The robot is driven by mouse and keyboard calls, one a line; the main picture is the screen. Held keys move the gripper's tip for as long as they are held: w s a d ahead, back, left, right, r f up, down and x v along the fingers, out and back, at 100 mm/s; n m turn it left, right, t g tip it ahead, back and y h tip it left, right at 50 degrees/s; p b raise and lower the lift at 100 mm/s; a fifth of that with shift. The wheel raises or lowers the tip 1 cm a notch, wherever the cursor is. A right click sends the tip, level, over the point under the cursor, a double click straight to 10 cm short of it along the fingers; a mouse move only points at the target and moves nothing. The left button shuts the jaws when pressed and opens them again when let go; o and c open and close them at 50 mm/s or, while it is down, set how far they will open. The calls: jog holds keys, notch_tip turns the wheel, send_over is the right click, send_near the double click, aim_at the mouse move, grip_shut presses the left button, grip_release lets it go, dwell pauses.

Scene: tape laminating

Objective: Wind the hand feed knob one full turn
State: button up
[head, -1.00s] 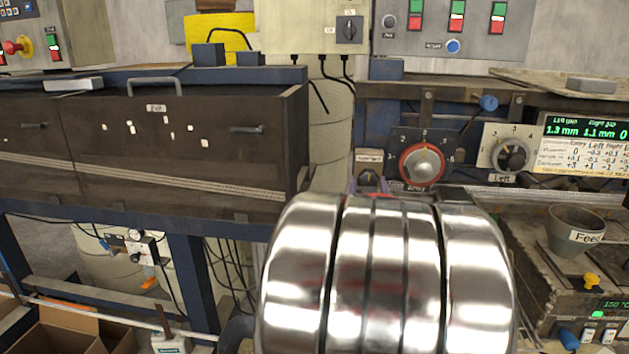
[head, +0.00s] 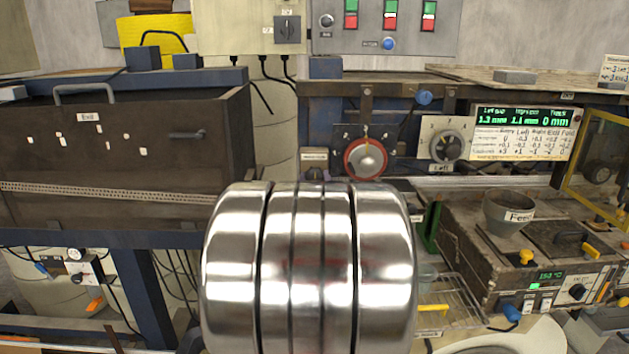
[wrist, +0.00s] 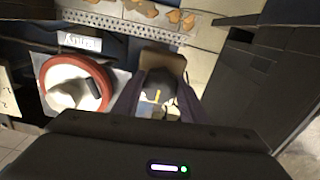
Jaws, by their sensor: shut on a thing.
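The hand feed knob (wrist: 155,83) is a small dark knob with a yellow mark. In the wrist view it sits between the two dark fingers of my gripper (wrist: 158,96), which is shut on it. The yellow mark lies roughly along the fingers. In the head view the knob (head: 314,174) shows only in part, under a small label plate (head: 314,156), with my shiny arm in front. The display (head: 527,118) reads 0 mm at its right end.
The red-ringed Entry dial (head: 366,159) is close beside the knob; it also shows in the wrist view (wrist: 75,86). The Left dial (head: 446,147) is further right. A Feed cup (head: 509,213) stands at right. A dark cabinet (head: 110,150) fills the left.

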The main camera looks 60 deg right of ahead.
jog(key=shift+n, duration=0.4)
jog(key=shift+c, duration=0.3)
jog(key=o, duration=0.8)
jog(key=shift+s+a, duration=0.1)
jog(key=shift+a, duration=0.05)
jog(key=v, duration=1.3)
jog(key=shift+s+a, duration=0.1)
jog(key=shift+a, duration=0.15)
